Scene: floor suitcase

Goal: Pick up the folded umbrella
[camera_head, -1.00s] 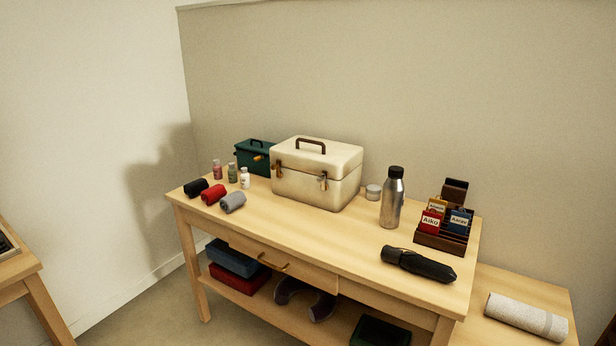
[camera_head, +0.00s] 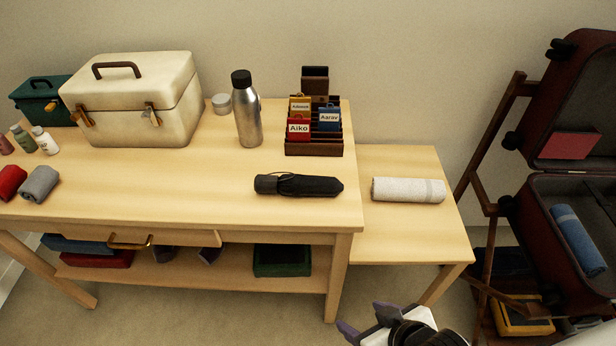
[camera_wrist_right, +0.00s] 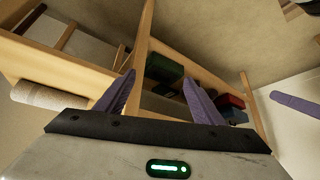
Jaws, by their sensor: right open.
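The folded umbrella (camera_head: 299,185) is black and lies on its side near the front right edge of the wooden table, its handle end to the left. My right gripper (camera_head: 364,322) shows at the bottom of the head view, in front of and below the tabletop, apart from the umbrella. In the right wrist view its two purple fingers (camera_wrist_right: 159,98) are spread with nothing between them. The umbrella does not show clearly in the wrist view. My left gripper is not in the head view.
A steel bottle (camera_head: 247,110) and a card rack (camera_head: 314,135) stand behind the umbrella. A cream case (camera_head: 135,100) stands at left. A rolled light towel (camera_head: 408,190) lies on the lower side table (camera_head: 400,235). An open suitcase (camera_head: 570,220) is at right. Tabletop left of the umbrella is clear.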

